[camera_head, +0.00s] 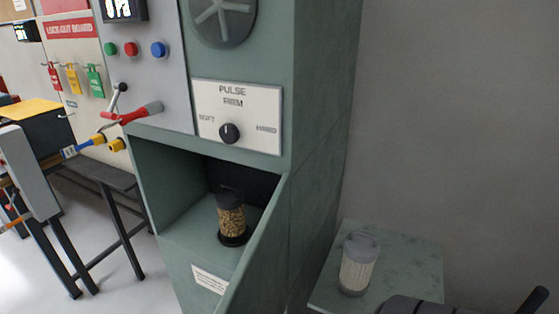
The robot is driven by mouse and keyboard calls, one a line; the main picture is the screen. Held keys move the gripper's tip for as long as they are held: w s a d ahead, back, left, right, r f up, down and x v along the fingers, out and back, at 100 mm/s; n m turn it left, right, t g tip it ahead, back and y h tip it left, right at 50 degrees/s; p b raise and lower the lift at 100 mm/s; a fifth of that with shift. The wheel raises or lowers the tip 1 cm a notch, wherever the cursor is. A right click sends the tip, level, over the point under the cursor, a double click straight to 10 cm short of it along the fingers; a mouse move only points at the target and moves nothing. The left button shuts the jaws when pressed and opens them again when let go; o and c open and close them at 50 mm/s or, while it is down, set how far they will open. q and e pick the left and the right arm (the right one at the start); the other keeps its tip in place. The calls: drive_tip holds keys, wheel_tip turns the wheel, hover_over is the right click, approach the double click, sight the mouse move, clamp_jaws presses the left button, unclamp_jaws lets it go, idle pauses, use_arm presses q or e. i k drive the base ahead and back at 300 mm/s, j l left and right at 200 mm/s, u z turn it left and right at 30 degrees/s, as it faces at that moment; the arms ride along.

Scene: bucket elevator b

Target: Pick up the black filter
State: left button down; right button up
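A cylinder with a black cap and black base (231,216) stands upright in the open green compartment of the machine. Its middle is filled or coated with brown, grainy material. It is the darkest filter-like thing in view. A second filter (357,266), with a grey cap and pale pleated sides, stands on the small green side table (410,262) at the lower right.
Dark shapes (412,306) stand at the lower right. A workbench (100,172) is at left.

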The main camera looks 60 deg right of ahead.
sight(229, 200)
drive_tip(key=z, duration=1.5)
